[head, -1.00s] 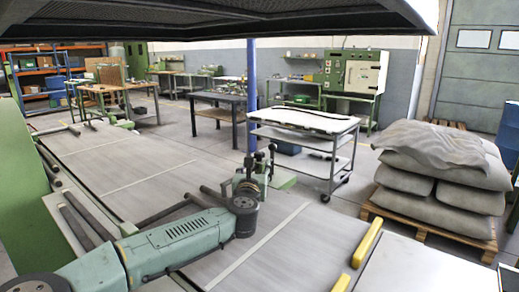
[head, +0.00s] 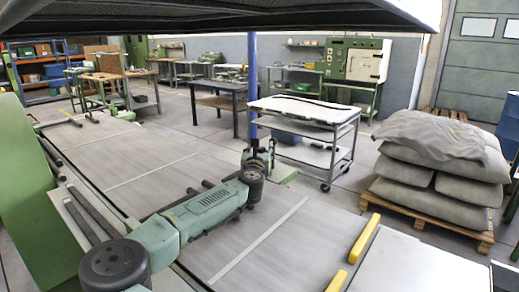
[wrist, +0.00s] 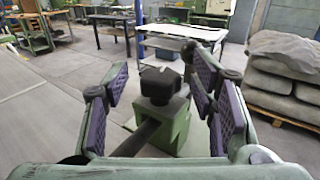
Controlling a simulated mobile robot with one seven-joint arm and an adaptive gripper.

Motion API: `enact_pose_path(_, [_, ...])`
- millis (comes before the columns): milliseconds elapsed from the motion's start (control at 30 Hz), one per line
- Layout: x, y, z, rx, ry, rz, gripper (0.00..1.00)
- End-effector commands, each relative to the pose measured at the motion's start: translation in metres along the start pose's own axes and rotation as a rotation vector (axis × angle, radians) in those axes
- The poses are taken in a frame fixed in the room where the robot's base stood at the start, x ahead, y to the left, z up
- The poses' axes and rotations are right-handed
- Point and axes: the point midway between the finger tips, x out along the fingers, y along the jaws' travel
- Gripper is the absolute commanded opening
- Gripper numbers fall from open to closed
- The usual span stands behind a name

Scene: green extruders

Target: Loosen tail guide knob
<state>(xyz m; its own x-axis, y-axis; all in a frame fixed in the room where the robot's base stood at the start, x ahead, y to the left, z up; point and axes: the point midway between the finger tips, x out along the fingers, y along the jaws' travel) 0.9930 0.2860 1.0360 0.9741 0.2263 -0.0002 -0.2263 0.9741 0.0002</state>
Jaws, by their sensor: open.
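In the wrist view a dark, lobed knob (wrist: 160,86) stands on top of a green block (wrist: 168,128), with a dark rod (wrist: 136,139) running from the block toward me. My gripper (wrist: 163,76) is open. Its purple-padded fingers stand left and right of the knob, with visible gaps on both sides. In the head view my gripper (head: 258,157) is at the far end of my arm, in front of the blue post. There the gripper and arm hide the knob.
A grey flat bed (head: 150,165) runs along the left and below my arm. Yellow bars (head: 365,238) lie at its near right. A wheeled cart (head: 305,110) stands behind my gripper. Stacked sacks (head: 440,165) on a pallet are at right. A blue post (head: 252,85) rises behind the gripper.

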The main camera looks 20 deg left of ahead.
Motion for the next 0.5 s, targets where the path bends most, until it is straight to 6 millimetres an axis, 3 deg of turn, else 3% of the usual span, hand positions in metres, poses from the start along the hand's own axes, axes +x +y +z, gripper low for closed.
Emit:
enact_pose_path(167, [-0.0001, 0.0, -0.0002, 0.0, 0.0, 0.0, 0.52])
enact_pose_path(500, [-0.0003, 0.0001, 0.0001, 0.0, 0.0, 0.0, 0.29])
